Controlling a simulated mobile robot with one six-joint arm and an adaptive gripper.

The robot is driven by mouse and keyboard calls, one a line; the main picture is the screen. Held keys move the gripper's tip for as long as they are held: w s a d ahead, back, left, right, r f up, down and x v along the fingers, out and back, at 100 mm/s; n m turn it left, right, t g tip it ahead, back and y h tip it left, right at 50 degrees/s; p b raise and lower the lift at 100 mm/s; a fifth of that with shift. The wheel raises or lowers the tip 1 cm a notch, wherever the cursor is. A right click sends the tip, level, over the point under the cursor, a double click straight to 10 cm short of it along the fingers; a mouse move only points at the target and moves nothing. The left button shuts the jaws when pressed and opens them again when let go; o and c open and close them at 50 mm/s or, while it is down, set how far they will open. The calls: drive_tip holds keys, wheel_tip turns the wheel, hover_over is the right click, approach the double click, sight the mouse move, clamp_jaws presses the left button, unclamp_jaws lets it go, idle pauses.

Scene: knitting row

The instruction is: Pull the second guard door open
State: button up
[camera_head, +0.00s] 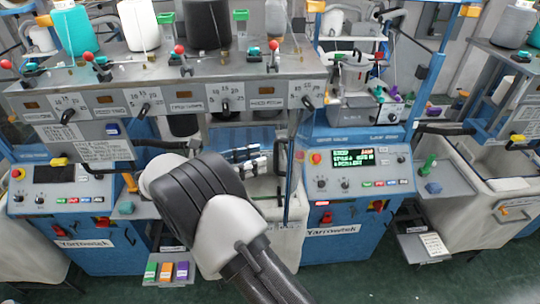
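Several blue and white knitting machines stand in a row, and no label marks which guard door is the second. Between the left control panel (60,190) and the middle panel with a lit green display (355,158) is a framed bay. A black upright handle (278,157) shows at its right side, beside a narrow blue upright (291,172). I cannot tell clearly whether a door there is open or shut. My white and black arm crosses in front of the bay's lower left.
A grey shelf with yarn cones (207,22) and red-knobbed tensioners spans the top. A small tray with coloured blocks (167,271) is low by my arm. Another machine (490,190) stands right. Green floor (400,285) is clear at bottom right.

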drive_tip(key=v, duration=0.5)
drive_tip(key=shift+s+a, duration=0.1)
drive_tip(key=shift+a, duration=0.05)
